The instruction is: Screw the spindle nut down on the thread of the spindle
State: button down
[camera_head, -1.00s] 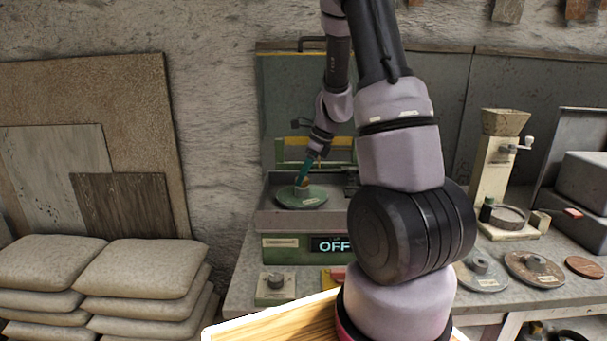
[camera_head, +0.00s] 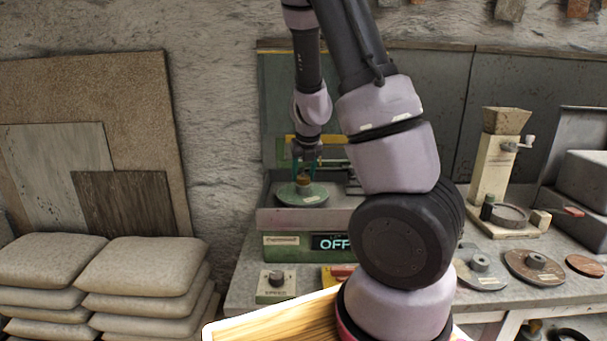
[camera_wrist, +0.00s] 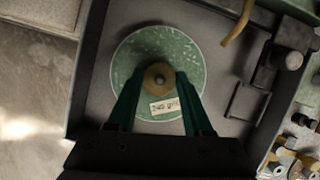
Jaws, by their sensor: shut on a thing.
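The brass spindle nut (camera_wrist: 149,71) sits over the middle of the green disc (camera_wrist: 185,50) in the wrist view. The grey tip of the spindle (camera_wrist: 159,77) shows in the nut's hole, so the nut is around it. How far down the thread it sits is hard to tell. My gripper (camera_wrist: 158,75) has its green fingers on either side of the nut, shut on it. In the head view my gripper (camera_head: 304,174) points straight down at the nut (camera_head: 303,180), above the disc (camera_head: 312,198). The thread itself is hidden.
The disc lies in a grey tray (camera_head: 275,222) on a green machine whose display (camera_head: 330,242) reads OFF. A speed knob box (camera_head: 276,286) stands in front. Loose discs (camera_head: 535,267) and a mill (camera_head: 493,165) stand at the right. A curved yellowish tube (camera_wrist: 238,25) is near the disc.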

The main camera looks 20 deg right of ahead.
jog(key=m, duration=0.1)
jog(key=m+h, duration=0.1)
jog(key=m, duration=0.1)
jog(key=shift+w+d+r+g, duration=0.15)
jog(key=shift+w+g, duration=0.05)
jog(key=shift+g, duration=0.1)
jog(key=shift+d+m+h, duration=0.2)
jog(key=shift+m+h, duration=0.2)
jog(key=shift+m, duration=0.4)
jog(key=shift+c, duration=1.1)
grip_release()
jog(key=shift+s, duration=0.1)
jog(key=shift+a, duration=0.1)
jog(key=c, duration=0.3)
